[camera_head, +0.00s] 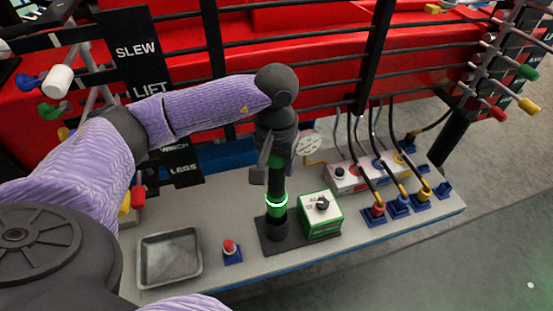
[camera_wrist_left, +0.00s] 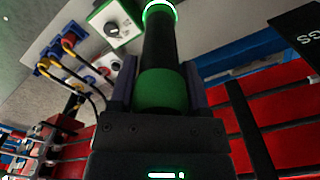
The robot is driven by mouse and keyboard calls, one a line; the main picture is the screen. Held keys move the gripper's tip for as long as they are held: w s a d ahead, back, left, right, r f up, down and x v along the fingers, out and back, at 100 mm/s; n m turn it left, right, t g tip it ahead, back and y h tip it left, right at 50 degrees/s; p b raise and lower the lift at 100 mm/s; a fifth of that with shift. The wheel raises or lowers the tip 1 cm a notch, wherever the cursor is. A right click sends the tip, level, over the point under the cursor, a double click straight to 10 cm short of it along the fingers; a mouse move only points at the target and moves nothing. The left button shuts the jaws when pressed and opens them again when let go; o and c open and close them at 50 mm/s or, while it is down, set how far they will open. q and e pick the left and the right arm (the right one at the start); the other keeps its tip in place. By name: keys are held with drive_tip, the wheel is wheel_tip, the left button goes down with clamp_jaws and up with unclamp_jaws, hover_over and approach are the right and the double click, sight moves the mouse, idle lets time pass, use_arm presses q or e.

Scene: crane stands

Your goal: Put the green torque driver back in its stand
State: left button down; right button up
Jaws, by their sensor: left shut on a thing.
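The green torque driver (camera_head: 277,188) is black with green bands and a lit green-white ring, and it stands upright. My left gripper (camera_head: 268,172) is shut on its upper part from above. In the left wrist view the driver (camera_wrist_left: 162,50) runs between the two fingers of the left gripper (camera_wrist_left: 160,85). The stand (camera_head: 268,244) is a black plate with a round socket on the bench. The driver's lower end meets the socket; I cannot tell how deep it sits. My right gripper is out of view.
A green-and-white box with a knob (camera_head: 320,214) stands close right of the driver. A grey tray (camera_head: 170,258) and a red button on a blue base (camera_head: 231,251) are to the left. Cabled plugs (camera_head: 400,203) are at the right. Red machinery with black rails is behind.

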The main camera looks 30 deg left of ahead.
sight(277, 183)
use_arm(q)
drive_tip(key=shift+f+b, duration=2.95)
drive_tip(key=shift+f, duration=0.3)
unclamp_jaws()
wheel_tip(277, 183, up, 5)
drive_tip(key=p, duration=0.3)
wheel_tip(277, 183, up, 10)
drive_tip(key=shift+f+p, duration=0.1)
drive_tip(key=shift+p, duration=0.7)
drive_tip(key=shift+s, duration=0.1)
